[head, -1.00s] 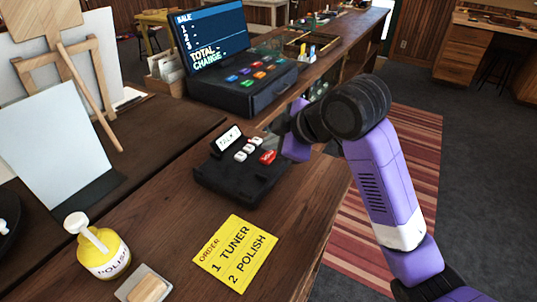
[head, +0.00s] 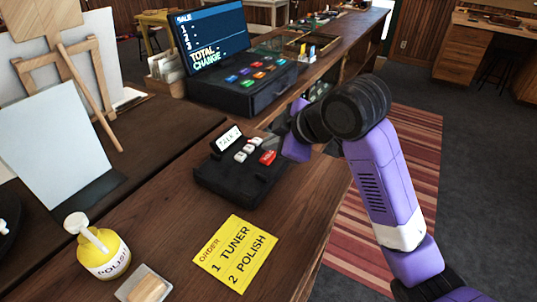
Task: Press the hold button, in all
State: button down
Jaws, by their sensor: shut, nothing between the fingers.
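A black phone-like device (head: 232,186) sits on the wooden counter. Its small tilted white screen (head: 229,139) seems to read "TALK". Beside the screen are a few white buttons (head: 248,150) and one larger red button (head: 267,157); its white lettering is too small to read surely. My gripper (head: 296,148) is purple and shut, with nothing held. In the picture it is just right of the device, close to the red button. I cannot tell whether it touches the device. The fingertips are hard to make out.
A black cash register (head: 245,88) with coloured keys and a sale screen (head: 210,38) stands behind the device. The counter's right edge runs beneath my arm.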

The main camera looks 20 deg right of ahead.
aim_at(272, 157)
dwell(0.4)
jog(key=shift+f, duration=0.4)
jog(key=shift+f+b, duration=0.5)
dwell(0.6)
jog(key=shift+r, duration=0.1)
jog(key=shift+r+p, duration=0.8)
jog(key=shift+r, duration=0.1)
jog(key=shift+r+p, duration=2.2)
jog(key=shift+r, duration=0.25)
